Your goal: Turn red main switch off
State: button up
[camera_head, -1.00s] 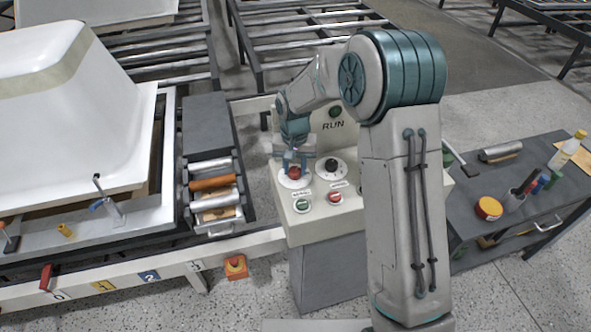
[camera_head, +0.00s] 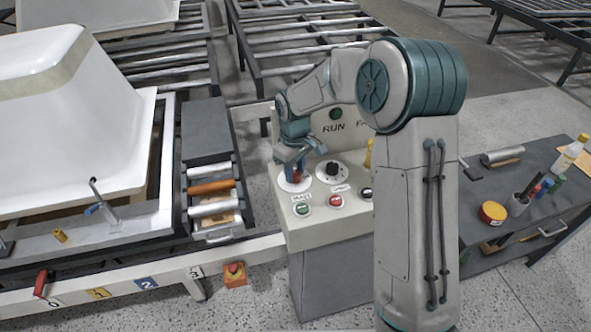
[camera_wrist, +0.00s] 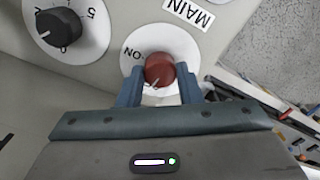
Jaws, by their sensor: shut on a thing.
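The red main switch (camera_wrist: 159,70) is a round red knob on a white disc, beside a MAIN label (camera_wrist: 188,12) in the wrist view. An ON mark shows on the disc, and the knob's small pointer mark is turned away from it. In the head view the knob (camera_head: 296,174) is partly hidden at the left of the control panel (camera_head: 318,226). My gripper (camera_wrist: 160,88) is shut on the red knob, with one blue finger on each side of it.
A black dial (camera_head: 332,168) sits right of the red switch. Green (camera_head: 303,208) and red (camera_head: 335,201) push buttons are on the panel's front part. A roller conveyor and white tub shell (camera_head: 60,120) stand left; a dark tool bench (camera_head: 520,200) stands right.

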aim_at(295, 173)
jog(key=shift+w+r+n, duration=0.1)
jog(key=shift+n, duration=0.5)
jog(key=o, duration=1)
notch_tip(295, 173, up, 14)
jog(key=shift+f+b, duration=0.1)
jog(key=shift+b, duration=0.6)
